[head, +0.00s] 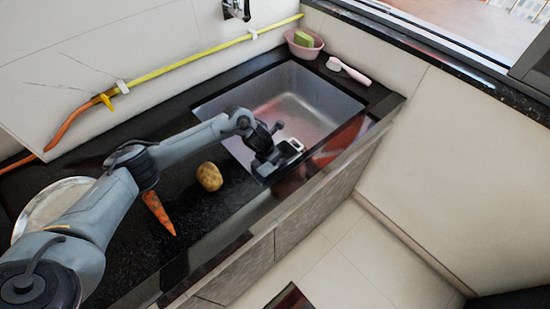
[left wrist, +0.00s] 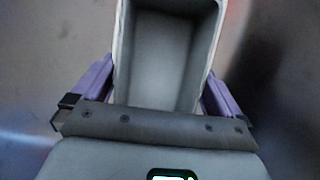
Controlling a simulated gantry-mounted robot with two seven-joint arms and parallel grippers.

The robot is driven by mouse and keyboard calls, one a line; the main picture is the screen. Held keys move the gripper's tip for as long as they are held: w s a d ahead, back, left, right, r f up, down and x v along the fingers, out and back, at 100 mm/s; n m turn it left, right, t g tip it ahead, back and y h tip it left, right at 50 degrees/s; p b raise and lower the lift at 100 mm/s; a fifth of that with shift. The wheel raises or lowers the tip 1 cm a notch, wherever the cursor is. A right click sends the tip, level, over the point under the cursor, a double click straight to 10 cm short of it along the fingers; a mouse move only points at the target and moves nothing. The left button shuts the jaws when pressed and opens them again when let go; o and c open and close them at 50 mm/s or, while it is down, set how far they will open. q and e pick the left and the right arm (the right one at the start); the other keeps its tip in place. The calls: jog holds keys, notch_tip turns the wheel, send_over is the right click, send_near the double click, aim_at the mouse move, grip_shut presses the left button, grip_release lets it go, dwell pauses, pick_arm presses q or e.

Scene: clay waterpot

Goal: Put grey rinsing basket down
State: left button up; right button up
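The grey rinsing basket (left wrist: 165,60) is a small, deep, open box with a pale rim, and it looks empty in the left wrist view. The purple fingers of my left gripper (left wrist: 160,88) lie against its two sides and appear shut on it. In the head view my left arm reaches over the sink (head: 338,92), with the left gripper (head: 279,157) at the sink's near edge. The basket is mostly hidden there by the gripper, and I cannot tell if it touches a surface. My right gripper is not in view.
A potato (head: 209,176) and a carrot (head: 158,213) lie on the black counter (head: 215,215). A metal plate (head: 50,203) is at the left. A pink bowl (head: 304,43) with a green sponge and a pink-handled brush (head: 349,71) sit behind the sink. The sink's far part is clear.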

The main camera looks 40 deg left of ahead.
pick_arm(q)
jog(key=p+v, duration=0.4)
jog(key=v, duration=0.8)
jog(key=shift+w+r, duration=0.1)
